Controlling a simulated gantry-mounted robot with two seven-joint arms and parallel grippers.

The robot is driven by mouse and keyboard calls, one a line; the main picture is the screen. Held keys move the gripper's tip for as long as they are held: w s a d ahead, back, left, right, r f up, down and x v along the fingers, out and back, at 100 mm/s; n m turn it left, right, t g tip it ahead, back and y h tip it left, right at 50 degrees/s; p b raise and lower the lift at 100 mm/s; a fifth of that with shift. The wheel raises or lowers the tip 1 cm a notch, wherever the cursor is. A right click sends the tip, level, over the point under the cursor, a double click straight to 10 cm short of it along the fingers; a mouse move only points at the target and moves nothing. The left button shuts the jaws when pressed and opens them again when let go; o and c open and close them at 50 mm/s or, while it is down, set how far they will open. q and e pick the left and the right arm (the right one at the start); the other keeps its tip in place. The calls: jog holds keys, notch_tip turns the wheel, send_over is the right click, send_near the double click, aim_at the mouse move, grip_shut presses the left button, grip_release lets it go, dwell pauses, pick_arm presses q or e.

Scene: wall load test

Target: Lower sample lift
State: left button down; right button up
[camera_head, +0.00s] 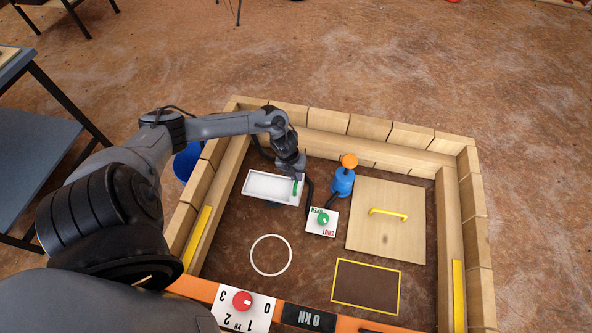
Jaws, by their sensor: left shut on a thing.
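My left gripper (294,178) reaches down over the right end of a white shallow tray (262,197). It is shut on a small green piece (298,187) there; the fingertips are small and partly hidden. I cannot tell whether the green piece rests on the tray. A bit of blue shows under the tray's front edge. A green knob (323,218) sits on a white plate (315,228) marked SHUT and OPEN, right of the tray. A blue canister (342,184) with an orange knob (349,160) stands behind the plate. My right gripper is not in view.
Wooden walls (467,160) enclose the brown pit. A wooden lid (375,240) with a yellow handle (388,213) lies right. A white ring (254,263) and a yellow-edged rectangle (365,286) mark bare floor in front. A red dial (242,301) and a kN display (309,318) sit on the front rail.

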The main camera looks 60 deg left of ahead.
pick_arm(q)
notch_tip(320, 180, down, 8)
jog(key=b, duration=0.3)
jog(key=shift+r+b, duration=0.25)
jog(key=shift+b, duration=0.1)
jog(key=shift+s+a+f, duration=0.1)
jog(key=shift+s+f, duration=0.05)
jog(key=shift+f, duration=0.05)
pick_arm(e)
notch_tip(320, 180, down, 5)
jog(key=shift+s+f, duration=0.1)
pick_arm(q)
jog(key=c, duration=1.1)
grip_release()
jog(key=shift+c, duration=0.2)
jog(key=shift+r, duration=0.2)
jog(key=shift+r, duration=0.25)
jog(key=r+p, duration=0.1)
jog(key=r, duration=0.2)
jog(key=s+r+p, duration=0.1)
jog(key=r+p, duration=0.1)
jog(key=r, duration=0.1)
jog(key=a+r+p, duration=0.1)
jog(key=r, duration=0.2)
jog(key=shift+s+a+r, duration=0.1)
jog(key=shift+s+r, duration=0.1)
jog(key=shift+r, duration=0.2)
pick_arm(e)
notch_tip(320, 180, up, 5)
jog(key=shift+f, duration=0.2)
